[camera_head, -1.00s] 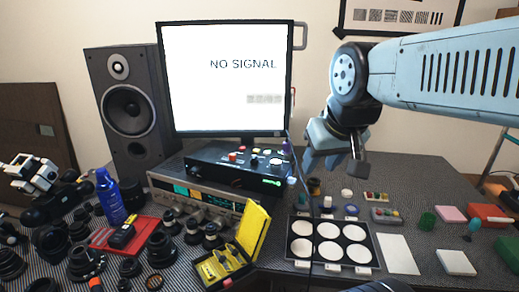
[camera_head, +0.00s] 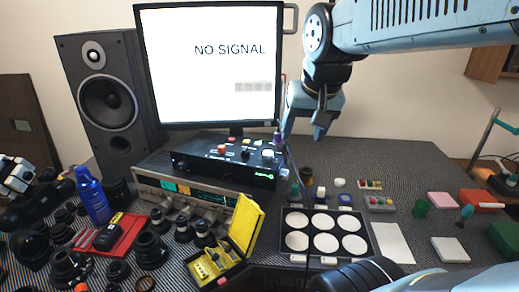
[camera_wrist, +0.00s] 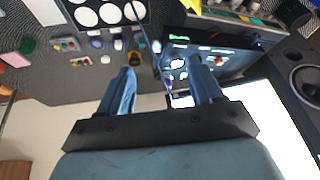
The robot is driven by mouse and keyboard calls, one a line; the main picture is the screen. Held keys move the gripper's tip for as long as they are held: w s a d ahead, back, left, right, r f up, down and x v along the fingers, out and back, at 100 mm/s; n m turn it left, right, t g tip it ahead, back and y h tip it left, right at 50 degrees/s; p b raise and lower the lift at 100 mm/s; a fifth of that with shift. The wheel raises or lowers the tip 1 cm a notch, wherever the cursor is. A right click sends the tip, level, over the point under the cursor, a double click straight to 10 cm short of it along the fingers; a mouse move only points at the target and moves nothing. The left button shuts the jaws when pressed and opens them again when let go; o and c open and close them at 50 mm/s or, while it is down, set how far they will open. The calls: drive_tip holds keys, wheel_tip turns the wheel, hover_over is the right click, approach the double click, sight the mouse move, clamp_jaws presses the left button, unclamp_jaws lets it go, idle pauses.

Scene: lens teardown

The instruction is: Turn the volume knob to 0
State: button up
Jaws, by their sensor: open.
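A black box (camera_head: 200,166) with a green light on its front and several coloured knobs and buttons on top sits on a silver unit with dials (camera_head: 150,184) below the monitor. I cannot read any label that marks the volume knob. In the wrist view the black box (camera_wrist: 222,52) lies ahead, with its top controls beyond my right finger and between the fingers. My gripper (camera_head: 302,134) is open and empty, pointing down in the air to the right of the monitor and the box. Its two fingers stand apart in the wrist view (camera_wrist: 162,76).
A monitor (camera_head: 210,95) reading NO SIGNAL and a tall speaker (camera_head: 108,140) stand behind. A tray of white discs (camera_head: 311,259), small bottles and coloured blocks lie right of the box. An open yellow case (camera_head: 245,225) and several lenses crowd the front left.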

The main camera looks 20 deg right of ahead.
drive_tip(key=w+m+g, duration=0.2)
drive_tip(key=w+m, duration=0.5)
drive_tip(key=w, duration=0.5)
drive_tip(key=m+g, duration=0.3)
drive_tip(key=m, duration=0.3)
approach(267, 153)
wheel_tip(267, 153, down, 9)
drive_tip(key=shift+s, duration=0.1)
drive_tip(key=shift+r, duration=0.1)
drive_tip(key=c, duration=1.1)
